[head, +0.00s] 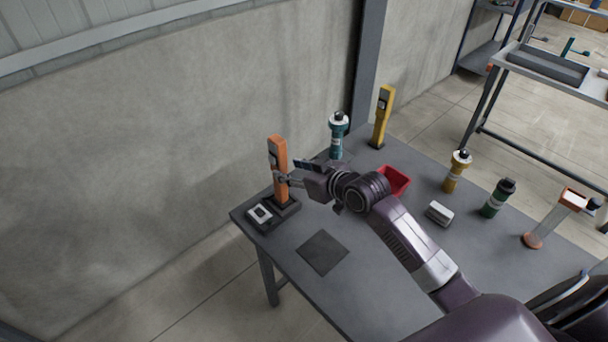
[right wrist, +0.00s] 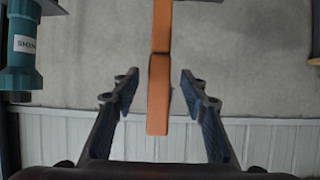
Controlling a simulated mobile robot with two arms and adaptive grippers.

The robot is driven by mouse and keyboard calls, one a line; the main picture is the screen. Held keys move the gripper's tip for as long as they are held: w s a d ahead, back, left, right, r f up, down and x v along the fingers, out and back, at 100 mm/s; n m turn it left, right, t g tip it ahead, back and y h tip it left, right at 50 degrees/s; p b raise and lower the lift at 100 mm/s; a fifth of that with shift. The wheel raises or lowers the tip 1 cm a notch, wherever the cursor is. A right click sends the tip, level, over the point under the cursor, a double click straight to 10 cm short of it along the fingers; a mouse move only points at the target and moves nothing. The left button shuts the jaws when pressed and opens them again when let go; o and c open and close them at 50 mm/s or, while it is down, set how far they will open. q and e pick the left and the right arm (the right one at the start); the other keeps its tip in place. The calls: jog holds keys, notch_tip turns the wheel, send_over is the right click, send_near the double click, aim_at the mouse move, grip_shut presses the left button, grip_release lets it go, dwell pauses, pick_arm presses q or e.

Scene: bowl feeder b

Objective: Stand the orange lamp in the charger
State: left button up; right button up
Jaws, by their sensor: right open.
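The orange lamp (head: 279,165) stands upright in the dark charger (head: 285,206) at the far left corner of the table. My right gripper (head: 284,178) is at the lamp's upper part, with its fingers apart. In the right wrist view the lamp (right wrist: 159,95) lies between the two open fingers of my right gripper (right wrist: 158,85), with a visible gap on each side. The lamp's foot in the charger is partly hidden by the charger's edge. My left gripper is not in view.
A white-faced block (head: 260,214) sits at the charger's front left. A teal bottle (head: 338,135), a yellow lamp (head: 382,117), a red bin (head: 394,180), a yellow bottle (head: 456,171) and a green bottle (head: 497,198) stand to the right. A dark square mat (head: 323,252) lies nearer.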

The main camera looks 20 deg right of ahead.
jog(key=v, duration=0.6)
jog(key=shift+b, duration=0.4)
